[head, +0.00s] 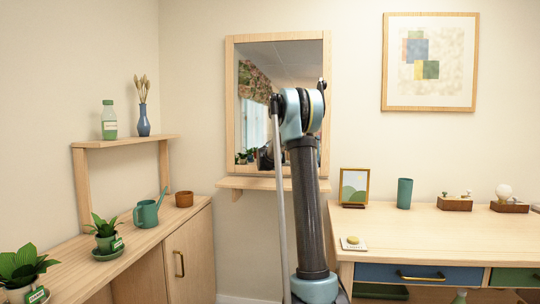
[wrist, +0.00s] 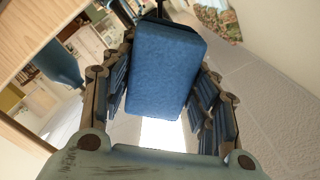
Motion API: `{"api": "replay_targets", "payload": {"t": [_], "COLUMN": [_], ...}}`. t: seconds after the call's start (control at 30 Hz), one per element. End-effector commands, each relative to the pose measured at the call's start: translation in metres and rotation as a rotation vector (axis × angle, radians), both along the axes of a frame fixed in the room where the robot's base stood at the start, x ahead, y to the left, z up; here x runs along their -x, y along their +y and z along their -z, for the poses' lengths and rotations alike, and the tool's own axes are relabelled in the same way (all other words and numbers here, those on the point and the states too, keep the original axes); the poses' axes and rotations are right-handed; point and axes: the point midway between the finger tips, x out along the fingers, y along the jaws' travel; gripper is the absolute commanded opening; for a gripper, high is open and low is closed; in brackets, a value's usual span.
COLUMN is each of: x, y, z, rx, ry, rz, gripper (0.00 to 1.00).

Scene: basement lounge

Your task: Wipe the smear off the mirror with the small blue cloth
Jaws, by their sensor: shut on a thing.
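The mirror (head: 282,52) hangs on the back wall in a pale wooden frame. It also shows in the wrist view (wrist: 62,98), tilted at the left, with the room reflected in it. I cannot make out a smear in either view; my arm covers the mirror's lower right part in the head view. My gripper (wrist: 168,72) is shut on the small blue cloth (wrist: 165,68), which looks like a thick pad between the fingers. In the head view my gripper and the cloth are hidden behind my arm. I cannot tell whether the cloth touches the glass.
A narrow ledge (head: 232,183) runs under the mirror. On the right, a desk (head: 440,232) holds a photo frame (head: 354,187) and a green cup (head: 404,193). On the left, a cabinet (head: 185,222) carries a watering can (head: 147,213) and plants.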

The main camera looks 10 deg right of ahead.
Motion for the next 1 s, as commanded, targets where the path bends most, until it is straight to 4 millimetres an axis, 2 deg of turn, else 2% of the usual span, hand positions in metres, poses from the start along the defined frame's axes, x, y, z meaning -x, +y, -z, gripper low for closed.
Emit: {"api": "replay_targets", "payload": {"t": [0.53, 0.77, 1.0], "x": [0.008, 0.009, 0.004], "y": [-0.035, -0.032, -0.018], "z": [0.000, 0.000, 0.000], "rx": [0.000, 0.000, 0.000], "ry": [0.000, 0.000, 0.001], "rz": [0.001, 0.000, -0.001], "gripper": [0.35, 0.35, 0.35]}}
